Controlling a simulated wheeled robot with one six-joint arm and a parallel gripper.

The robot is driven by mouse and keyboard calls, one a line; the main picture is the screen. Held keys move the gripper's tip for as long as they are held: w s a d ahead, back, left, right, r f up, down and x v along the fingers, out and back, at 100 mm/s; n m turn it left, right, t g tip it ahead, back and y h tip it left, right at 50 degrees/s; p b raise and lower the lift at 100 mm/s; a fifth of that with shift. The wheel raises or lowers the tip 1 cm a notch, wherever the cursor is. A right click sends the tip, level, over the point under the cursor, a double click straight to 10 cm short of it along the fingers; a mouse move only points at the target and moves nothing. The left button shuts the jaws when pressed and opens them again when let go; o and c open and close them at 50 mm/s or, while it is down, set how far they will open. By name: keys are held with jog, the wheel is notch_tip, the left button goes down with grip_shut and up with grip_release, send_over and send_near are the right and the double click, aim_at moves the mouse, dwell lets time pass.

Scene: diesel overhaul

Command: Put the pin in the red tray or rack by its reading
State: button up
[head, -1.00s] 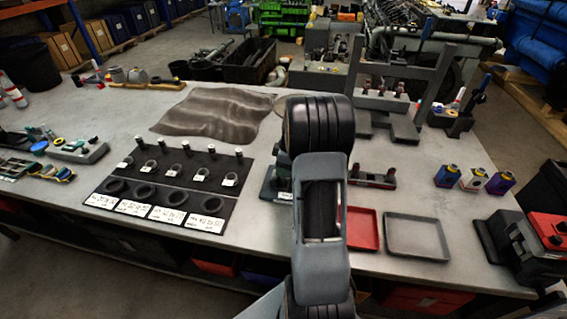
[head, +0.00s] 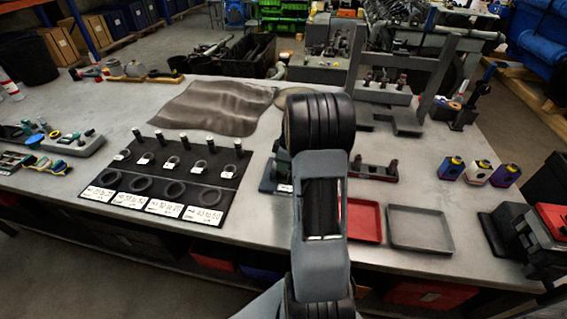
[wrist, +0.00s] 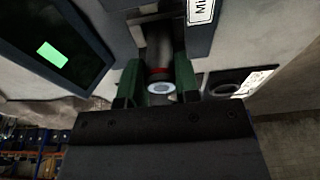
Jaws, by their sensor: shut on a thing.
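In the wrist view my gripper (wrist: 157,82) is shut on a dark cylindrical pin (wrist: 159,50) with a red band and a pale round end. The green fingers press on both sides of it. The pin's far part runs toward a grey gauge body with a partly cut-off "Mi" label (wrist: 200,10); I cannot tell whether they touch. In the head view my arm hides the gripper and pin. The red tray (head: 367,223) is just right of my arm and looks empty. The black rack (head: 222,190), left of my arm, has several standing pins, rings and white labels.
A dark screen (wrist: 52,54) with a green patch is at left in the wrist view. An empty grey tray (head: 420,229) sits right of the red one. A grey press frame (head: 420,80) stands behind. A crumpled brown cloth (head: 222,107) lies behind the rack.

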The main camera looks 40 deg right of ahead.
jog(key=c, duration=0.3)
jog(key=shift+r, duration=0.1)
jog(key=shift+r, duration=0.15)
jog(key=shift+r+p, duration=1.5)
jog(key=shift+r, duration=1)
